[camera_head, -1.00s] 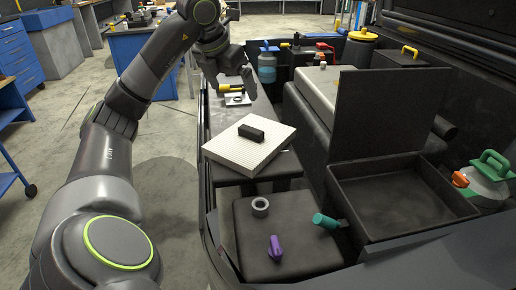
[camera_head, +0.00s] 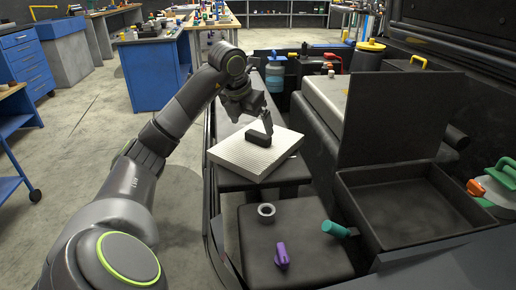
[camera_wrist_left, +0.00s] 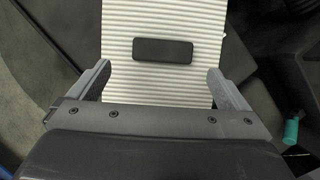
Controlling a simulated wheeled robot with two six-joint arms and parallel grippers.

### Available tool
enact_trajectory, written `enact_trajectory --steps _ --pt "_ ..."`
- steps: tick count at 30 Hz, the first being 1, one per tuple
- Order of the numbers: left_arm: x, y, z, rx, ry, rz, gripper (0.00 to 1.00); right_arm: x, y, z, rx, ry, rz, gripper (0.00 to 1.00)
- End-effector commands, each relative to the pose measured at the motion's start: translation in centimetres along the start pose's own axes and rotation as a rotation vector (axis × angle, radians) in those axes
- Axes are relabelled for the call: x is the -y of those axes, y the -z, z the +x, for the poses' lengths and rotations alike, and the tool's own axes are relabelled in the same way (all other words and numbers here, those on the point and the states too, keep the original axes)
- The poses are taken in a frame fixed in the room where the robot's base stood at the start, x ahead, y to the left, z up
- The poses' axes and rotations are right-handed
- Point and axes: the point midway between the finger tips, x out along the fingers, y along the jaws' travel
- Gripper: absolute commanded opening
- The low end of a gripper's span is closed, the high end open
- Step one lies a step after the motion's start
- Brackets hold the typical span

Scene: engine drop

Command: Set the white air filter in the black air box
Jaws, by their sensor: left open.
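The white air filter (camera_head: 240,158) is a flat pleated slab with a black block-shaped handle (camera_head: 257,140) on top. It lies on a dark ledge, left of the black air box (camera_head: 412,212). The air box is open and empty, with its lid standing upright behind it. My left gripper (camera_head: 262,126) is over the filter, close to the handle. In the left wrist view, its open fingers (camera_wrist_left: 160,82) are spread wide on either side, and the handle (camera_wrist_left: 162,50) lies ahead of and between them. Nothing is held. My right gripper is not in view.
A grey ring (camera_head: 266,212), a purple-handled item (camera_head: 281,256) and a teal-handled item (camera_head: 336,229) lie on the dark cover in front. A green-capped jug (camera_head: 497,187) stands right of the box. The box's upright lid (camera_head: 400,120) rises behind it.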

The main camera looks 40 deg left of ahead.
Motion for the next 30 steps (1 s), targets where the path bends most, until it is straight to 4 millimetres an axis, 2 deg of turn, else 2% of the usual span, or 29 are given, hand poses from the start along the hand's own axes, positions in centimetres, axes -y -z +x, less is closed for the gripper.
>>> enact_trajectory --steps 12,21,30 --pt "0.3 -0.6 5.0 -0.002 0.001 0.000 0.98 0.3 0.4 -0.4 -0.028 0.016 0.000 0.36" --pt "0.3 -0.6 5.3 0.000 -0.001 0.001 0.97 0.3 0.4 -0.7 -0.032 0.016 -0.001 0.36" --pt "0.3 -0.6 5.3 0.000 -0.001 0.001 0.58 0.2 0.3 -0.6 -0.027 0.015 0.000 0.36"
